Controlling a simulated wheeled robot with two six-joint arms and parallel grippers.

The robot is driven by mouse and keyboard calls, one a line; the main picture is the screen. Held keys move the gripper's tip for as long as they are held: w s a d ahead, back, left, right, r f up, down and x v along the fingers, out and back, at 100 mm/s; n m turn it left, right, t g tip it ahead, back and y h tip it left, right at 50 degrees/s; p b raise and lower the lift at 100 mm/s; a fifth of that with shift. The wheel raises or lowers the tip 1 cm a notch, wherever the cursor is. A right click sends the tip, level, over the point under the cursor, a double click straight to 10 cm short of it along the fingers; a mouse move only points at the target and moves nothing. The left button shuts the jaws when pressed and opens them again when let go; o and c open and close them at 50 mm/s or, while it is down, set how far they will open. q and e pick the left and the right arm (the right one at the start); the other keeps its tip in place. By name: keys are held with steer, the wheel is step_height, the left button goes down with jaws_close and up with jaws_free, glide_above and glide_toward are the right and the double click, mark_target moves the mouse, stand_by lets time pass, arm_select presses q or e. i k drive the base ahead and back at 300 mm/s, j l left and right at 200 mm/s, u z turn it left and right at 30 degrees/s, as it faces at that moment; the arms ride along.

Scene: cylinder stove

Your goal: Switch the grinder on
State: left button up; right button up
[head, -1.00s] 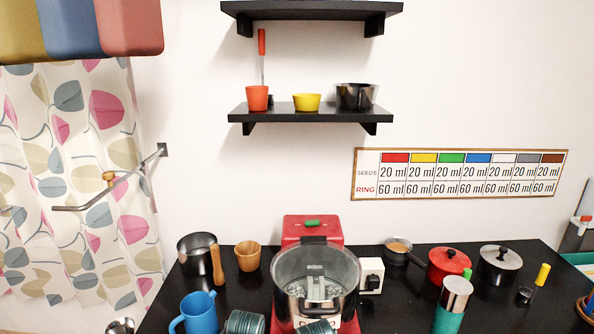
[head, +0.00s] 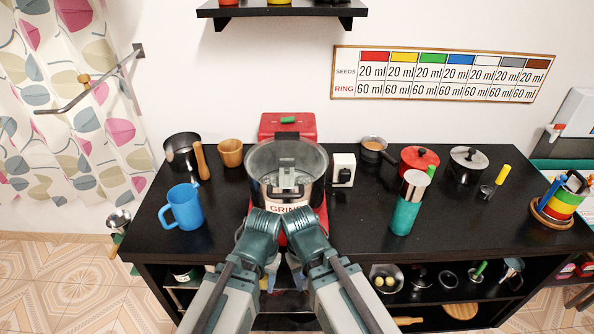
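The grinder (head: 287,127) is a red machine at the middle of the black counter, with a "GRIND" label on its front. My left gripper (head: 270,272) and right gripper (head: 296,268) hang side by side in front of the counter's front edge, below the grinder's front. My forearms and teal wrists largely hide them and cover the grinder's lower front. Whether their fingers are open is not visible.
A white box with a black knob (head: 343,170) stands right of the grinder. A blue jug (head: 183,207) is on the left and a teal, silver-topped cylinder (head: 406,203) on the right. Pots stand behind. Shelves below the counter (head: 230,243) hold more items.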

mark_target(291, 119)
steer(key=k+l+u, duration=0.15)
steer(key=l, duration=0.25)
steer(key=k+l+u, duration=0.1)
steer(key=k+l, duration=0.15)
steer(key=k+l+u, duration=0.15)
steer(key=l, duration=0.3)
steer(key=k+l, duration=0.05)
